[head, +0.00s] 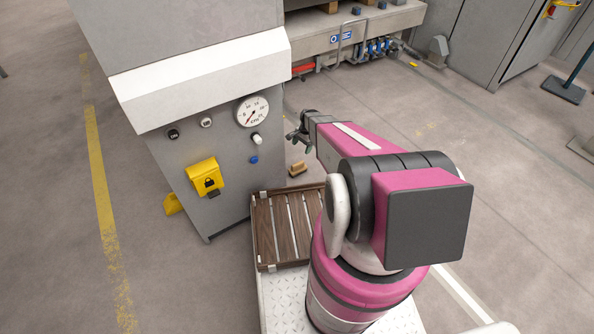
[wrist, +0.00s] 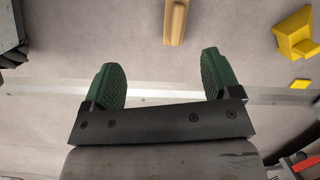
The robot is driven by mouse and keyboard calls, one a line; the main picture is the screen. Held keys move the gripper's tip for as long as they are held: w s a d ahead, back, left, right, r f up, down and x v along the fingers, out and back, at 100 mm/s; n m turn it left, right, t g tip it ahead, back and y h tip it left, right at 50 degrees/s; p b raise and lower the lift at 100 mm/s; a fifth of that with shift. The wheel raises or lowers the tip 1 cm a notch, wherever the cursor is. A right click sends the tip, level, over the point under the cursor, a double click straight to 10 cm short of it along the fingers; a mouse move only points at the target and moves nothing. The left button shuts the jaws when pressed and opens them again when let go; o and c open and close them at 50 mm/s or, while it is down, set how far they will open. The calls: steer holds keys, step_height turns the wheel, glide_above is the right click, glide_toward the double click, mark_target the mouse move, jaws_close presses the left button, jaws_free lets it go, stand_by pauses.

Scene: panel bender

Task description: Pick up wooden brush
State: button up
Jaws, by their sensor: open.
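The wooden brush (head: 297,169) lies on the floor in the head view, just right of the grey machine and beyond the slatted wooden platform. In the wrist view a light wooden piece of the brush (wrist: 175,22) shows at the top edge, cut off by the frame. My gripper (head: 300,138) is above and near the brush in the head view. In the wrist view my gripper (wrist: 163,75) shows two green ridged fingers spread apart, with nothing between them. The brush lies ahead of the fingertips, slightly right of their middle, and apart from them.
The grey machine (head: 225,185) with a gauge (head: 252,111) and yellow lock box (head: 204,176) stands left of my arm. A slatted wooden platform (head: 290,224) lies near my base. A yellow object (wrist: 297,36) shows right in the wrist view.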

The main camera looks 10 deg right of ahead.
mark_target(298, 163)
steer(key=w+f+m, duration=0.1)
steer(key=f, duration=0.2)
steer(key=w+f, duration=0.1)
steer(key=f, duration=0.2)
steer(key=w+f+m, duration=0.1)
steer(key=f, duration=0.2)
steer(key=shift+w+d+f+m, duration=0.3)
steer(key=shift+w+d+f, duration=0.05)
steer(key=shift+w+d, duration=0.05)
steer(key=x, duration=0.5)
steer(key=shift+s+a+f, duration=0.1)
steer(key=shift+a+f, duration=0.05)
steer(key=shift+f, duration=0.1)
steer(key=shift+y, duration=0.3)
steer(key=shift+w+x, duration=0.2)
steer(key=shift+x, duration=2.4)
steer(key=c, duration=1.1)
steer(key=shift+r, duration=0.15)
steer(key=shift+c, duration=0.2)
step_height(298, 163, up, 10)
steer(key=shift+f, duration=0.1)
